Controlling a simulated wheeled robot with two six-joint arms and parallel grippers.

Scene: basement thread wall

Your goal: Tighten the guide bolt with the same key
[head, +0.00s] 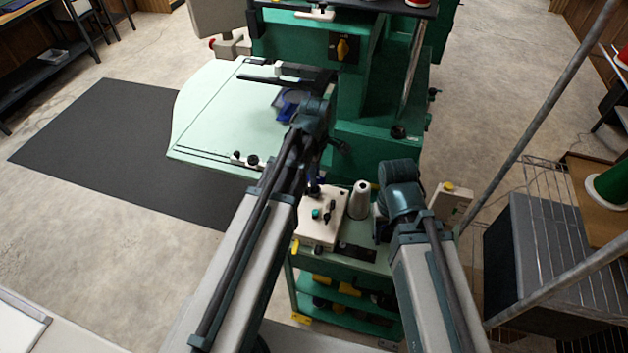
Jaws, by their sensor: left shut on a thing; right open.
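The green machine (375,145) with its pale green table (225,115) stands ahead of me. My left arm reaches up to it, and its blue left gripper (291,103) is at the right part of that table, below the machine's dark arm. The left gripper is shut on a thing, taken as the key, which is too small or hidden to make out. The guide bolt cannot be picked out; the wrist and gripper cover that area. My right gripper (383,224) is open, mostly hidden by its own wrist, over the right side of the small green cart (376,262).
The cart carries a cream control box (320,222) and a white cone (359,200). A wire rack (545,250) with a slanting grey pole (540,115) stands at the right. A dark mat (110,140) lies on open floor at the left.

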